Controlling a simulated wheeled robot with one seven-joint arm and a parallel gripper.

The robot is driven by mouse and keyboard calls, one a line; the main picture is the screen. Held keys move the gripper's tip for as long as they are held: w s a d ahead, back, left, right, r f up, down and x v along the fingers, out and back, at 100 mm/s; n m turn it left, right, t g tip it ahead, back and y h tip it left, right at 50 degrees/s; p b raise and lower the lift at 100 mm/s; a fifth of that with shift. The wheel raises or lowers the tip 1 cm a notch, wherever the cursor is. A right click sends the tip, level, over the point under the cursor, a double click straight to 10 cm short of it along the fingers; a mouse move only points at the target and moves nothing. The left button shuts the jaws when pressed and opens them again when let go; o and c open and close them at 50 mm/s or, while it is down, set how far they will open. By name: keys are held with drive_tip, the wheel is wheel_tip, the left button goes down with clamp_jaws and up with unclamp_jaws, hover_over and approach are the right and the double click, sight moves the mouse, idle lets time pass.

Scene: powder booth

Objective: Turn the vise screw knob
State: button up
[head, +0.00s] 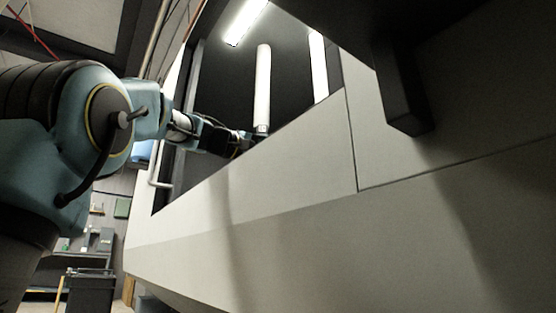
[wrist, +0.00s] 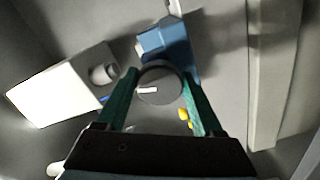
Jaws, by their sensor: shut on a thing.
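In the wrist view, my gripper (wrist: 160,95) has two green fingers, one on each side of a round dark grey knob (wrist: 160,88) with a short white mark on its face. The fingers are shut on the knob. A blue vise body (wrist: 168,45) shows just behind and above the knob. In the head view, my arm reaches through the booth opening, and my gripper (head: 255,137) is small and partly hidden by the booth's edge. The knob and vise cannot be made out there.
A white box-shaped thing (wrist: 62,88) lies left of the vise, with a grey cylinder (wrist: 103,74) by it. Small yellow pieces (wrist: 185,116) lie near the right finger. The booth's pale front panel (head: 300,220) and a dark handle (head: 402,95) stand close to my arm's right.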

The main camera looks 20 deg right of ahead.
drive_tip(key=shift+w+a, duration=0.2)
drive_tip(key=shift+w, duration=0.15)
drive_tip(key=o, duration=1.4)
drive_tip(key=shift+s+d, duration=0.1)
drive_tip(key=shift+s, duration=0.1)
drive_tip(key=a, duration=0.3)
drive_tip(key=s+a+p, duration=0.1)
drive_tip(key=a, duration=0.3)
drive_tip(key=s+a+p, duration=0.1)
drive_tip(key=a, duration=0.2)
drive_tip(key=shift+a, duration=0.3)
